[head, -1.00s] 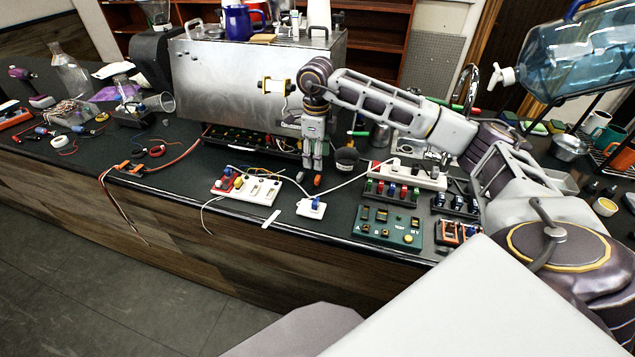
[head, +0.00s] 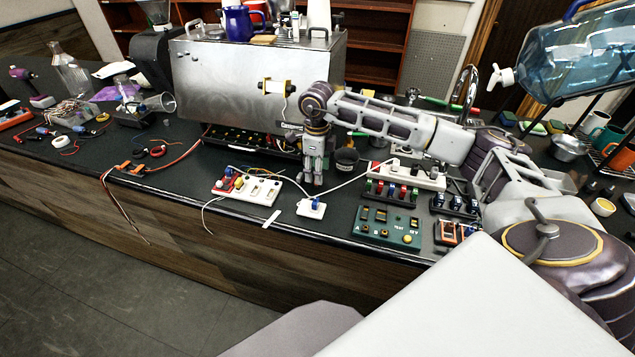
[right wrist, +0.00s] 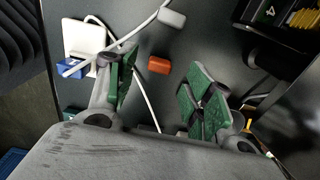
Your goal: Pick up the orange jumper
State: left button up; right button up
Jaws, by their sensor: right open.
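The orange jumper (right wrist: 159,65) is a small block lying on the black counter. In the right wrist view it lies just beyond my right gripper (right wrist: 163,88), roughly centred in the gap between the green-padded fingers, not held. In the head view my right gripper (head: 312,178) points down close over the counter, in front of the brewer, and I cannot make out the jumper there. The right gripper is open and empty. My left gripper is not in view.
A grey block (right wrist: 171,18) and a white cable lie near the jumper. A white module with a blue part (head: 311,208) sits in front of the gripper. A white board (head: 247,188) stands left, a green panel (head: 388,226) right. The steel brewer (head: 235,80) stands behind.

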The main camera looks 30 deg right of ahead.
notch_tip(320, 180, down, 3)
jog(key=shift+r, duration=0.1)
jog(key=shift+f, duration=0.3)
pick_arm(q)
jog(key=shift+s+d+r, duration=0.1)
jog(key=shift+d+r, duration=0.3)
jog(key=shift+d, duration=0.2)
pick_arm(e)
jog(key=c, duration=0.8)
